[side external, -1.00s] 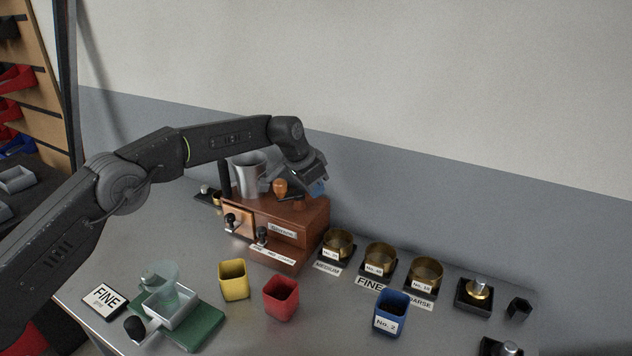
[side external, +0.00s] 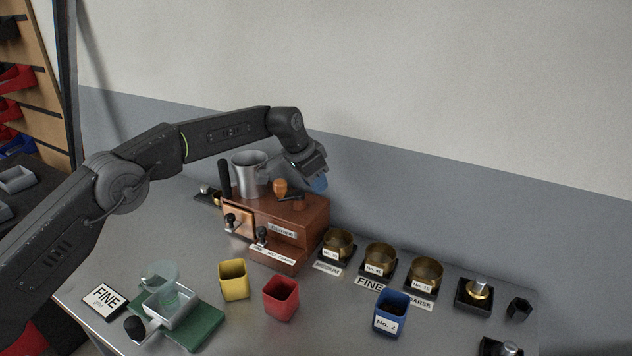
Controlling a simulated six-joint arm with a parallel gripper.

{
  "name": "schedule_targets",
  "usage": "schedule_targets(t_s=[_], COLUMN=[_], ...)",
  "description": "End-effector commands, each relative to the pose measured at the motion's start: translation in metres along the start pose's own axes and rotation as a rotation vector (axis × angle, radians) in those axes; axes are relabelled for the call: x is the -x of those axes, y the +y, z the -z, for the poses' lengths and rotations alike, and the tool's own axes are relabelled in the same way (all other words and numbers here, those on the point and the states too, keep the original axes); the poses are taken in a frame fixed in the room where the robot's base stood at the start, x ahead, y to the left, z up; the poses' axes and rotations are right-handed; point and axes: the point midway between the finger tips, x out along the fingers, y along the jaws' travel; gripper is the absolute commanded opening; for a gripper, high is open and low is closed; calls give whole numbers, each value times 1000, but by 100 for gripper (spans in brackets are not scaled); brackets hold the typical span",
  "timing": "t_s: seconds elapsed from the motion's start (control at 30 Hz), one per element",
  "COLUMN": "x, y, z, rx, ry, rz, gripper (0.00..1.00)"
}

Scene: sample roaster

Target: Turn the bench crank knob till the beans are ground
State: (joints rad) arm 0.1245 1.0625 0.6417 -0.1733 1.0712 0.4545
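The wooden bench grinder (side external: 310,214) stands at the back of the bench, with a metal cup-shaped hopper (side external: 248,176) on top. An orange-brown crank knob (side external: 280,187) stands upright on its top, beside the hopper, with a dark crank part (side external: 297,198) to its right. My gripper (side external: 318,184) hangs above the right end of the grinder top, to the right of the knob and apart from it. Its blue fingertip part shows, but the gap between the fingers is hidden. The beans are not visible.
A yellow cup (side external: 233,280), a red cup (side external: 281,298) and a blue No. 2 cup (side external: 389,314) stand in front. Brass sieves (side external: 380,258) line the right. A green-based scale (side external: 190,325) with a glass vessel sits front left. The wall is close behind.

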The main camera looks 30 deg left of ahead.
Motion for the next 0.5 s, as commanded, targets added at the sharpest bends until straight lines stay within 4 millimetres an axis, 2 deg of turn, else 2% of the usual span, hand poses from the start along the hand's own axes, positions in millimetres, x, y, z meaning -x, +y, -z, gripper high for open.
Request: schedule_targets(t_s=[0.5], x=[45], y=[0], z=[20], rx=[0], ry=[2], rz=[0], gripper=[28])
